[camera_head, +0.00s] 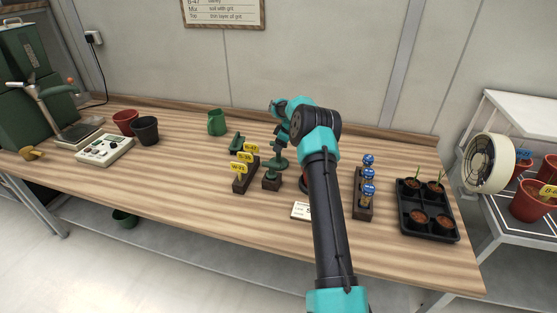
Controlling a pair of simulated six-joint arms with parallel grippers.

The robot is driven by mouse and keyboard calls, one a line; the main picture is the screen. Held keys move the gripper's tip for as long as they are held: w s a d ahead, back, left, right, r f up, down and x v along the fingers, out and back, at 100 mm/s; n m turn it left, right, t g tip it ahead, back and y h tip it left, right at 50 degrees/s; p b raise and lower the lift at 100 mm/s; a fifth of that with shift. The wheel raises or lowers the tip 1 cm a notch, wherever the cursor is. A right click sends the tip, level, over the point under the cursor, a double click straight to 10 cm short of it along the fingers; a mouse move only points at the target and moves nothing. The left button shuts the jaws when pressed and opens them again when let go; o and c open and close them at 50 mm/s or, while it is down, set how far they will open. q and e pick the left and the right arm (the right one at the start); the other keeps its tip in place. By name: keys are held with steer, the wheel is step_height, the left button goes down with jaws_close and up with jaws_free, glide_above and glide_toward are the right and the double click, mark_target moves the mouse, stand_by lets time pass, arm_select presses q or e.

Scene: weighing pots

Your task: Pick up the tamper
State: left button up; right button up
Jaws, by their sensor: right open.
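A green piece with a round flat base and an upright stem, which looks like the tamper (279,163), stands on the wooden table near the middle. My right gripper (281,138) is over it, at the upper part of the stem. It is open, and the fingers are small and partly merged with the stem, so I cannot tell whether they touch it. A smaller green piece on a dark block (271,181) stands just in front. My left gripper is not in view.
A rack with yellow tags (240,181) stands left of the tamper. A rack with blue-topped items (363,207) and a black seedling tray (428,222) stand to the right. The table's front left is clear.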

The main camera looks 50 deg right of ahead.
steer(key=shift+w+a+f, duration=0.1)
steer(key=shift+w+f, duration=0.1)
steer(key=shift+f, duration=0.35)
jaws_close()
stand_by(0.4)
